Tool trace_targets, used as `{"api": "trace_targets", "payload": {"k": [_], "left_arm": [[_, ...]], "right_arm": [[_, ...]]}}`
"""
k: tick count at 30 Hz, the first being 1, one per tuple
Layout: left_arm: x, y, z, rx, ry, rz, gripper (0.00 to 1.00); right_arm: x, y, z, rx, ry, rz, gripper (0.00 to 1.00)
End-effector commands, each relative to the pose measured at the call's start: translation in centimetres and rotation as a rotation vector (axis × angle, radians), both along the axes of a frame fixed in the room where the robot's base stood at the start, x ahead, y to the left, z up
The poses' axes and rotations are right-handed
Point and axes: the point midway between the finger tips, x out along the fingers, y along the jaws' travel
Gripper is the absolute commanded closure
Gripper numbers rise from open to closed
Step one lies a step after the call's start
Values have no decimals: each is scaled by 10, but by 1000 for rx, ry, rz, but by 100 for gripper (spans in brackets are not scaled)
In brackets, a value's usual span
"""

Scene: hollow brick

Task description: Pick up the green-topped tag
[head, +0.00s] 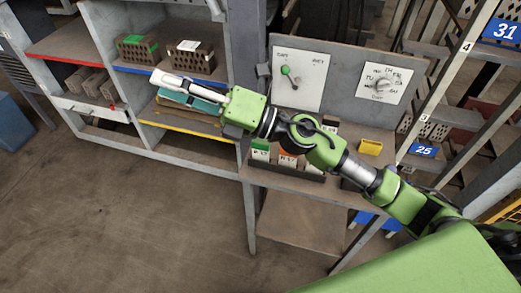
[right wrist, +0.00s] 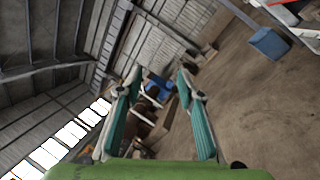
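The green-topped tag (head: 260,154) stands in a dark tray (head: 285,170) on the grey workbench, at the tray's left end. Its green top is near the underside of my right arm in the head view. An orange-topped tag (head: 286,160) stands to its right, and another white tag (head: 312,167) stands further right. My right gripper (head: 161,88) is up and left of the tray, in front of the shelf unit. Its teal-padded fingers are spread and empty in the right wrist view (right wrist: 159,76). My left gripper is not in view.
Hollow bricks (head: 191,55) and green-marked bricks (head: 137,47) sit on the blue-edged shelf. A board (head: 300,75) with a green-knobbed dial stands behind the bench. A yellow block (head: 370,147) lies right of the tray. The floor (head: 130,215) in front is clear.

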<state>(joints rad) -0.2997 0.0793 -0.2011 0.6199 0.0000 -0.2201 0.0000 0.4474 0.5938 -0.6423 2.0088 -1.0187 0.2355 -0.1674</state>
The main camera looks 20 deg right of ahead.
Motion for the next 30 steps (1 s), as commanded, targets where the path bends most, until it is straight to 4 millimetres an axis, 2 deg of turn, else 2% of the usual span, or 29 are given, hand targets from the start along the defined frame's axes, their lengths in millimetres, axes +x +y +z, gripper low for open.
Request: {"api": "trace_targets", "payload": {"k": [2, 4, 7, 9, 11, 12, 15, 18, 19, 21, 23, 30], "left_arm": [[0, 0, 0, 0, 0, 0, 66], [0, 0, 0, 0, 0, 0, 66], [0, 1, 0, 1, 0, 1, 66], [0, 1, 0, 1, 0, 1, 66], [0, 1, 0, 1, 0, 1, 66], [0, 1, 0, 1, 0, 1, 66], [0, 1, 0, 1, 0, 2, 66], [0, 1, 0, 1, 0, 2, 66], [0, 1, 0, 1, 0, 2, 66], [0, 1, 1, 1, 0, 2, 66], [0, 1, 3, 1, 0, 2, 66], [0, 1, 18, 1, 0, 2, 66]], "right_arm": [[-8, 12, -21, -237, -138, 98, 65], [-12, 11, -50, -451, -232, 179, 65], [-6, -16, -96, -771, -323, 275, 65], [4, -51, -125, -994, -351, 328, 65], [14, -88, -144, -1170, -352, 363, 65], [20, -114, -153, -1276, -342, 380, 65], [31, -173, -164, -1486, -301, 410, 65], [36, -214, -166, -1615, -254, 426, 65], [36, -222, -166, -1638, -244, 429, 65], [37, -233, -168, -1672, -227, 435, 65], [38, -235, -173, -1682, -219, 439, 65], [46, -219, -214, -1679, -220, 442, 65]]}}
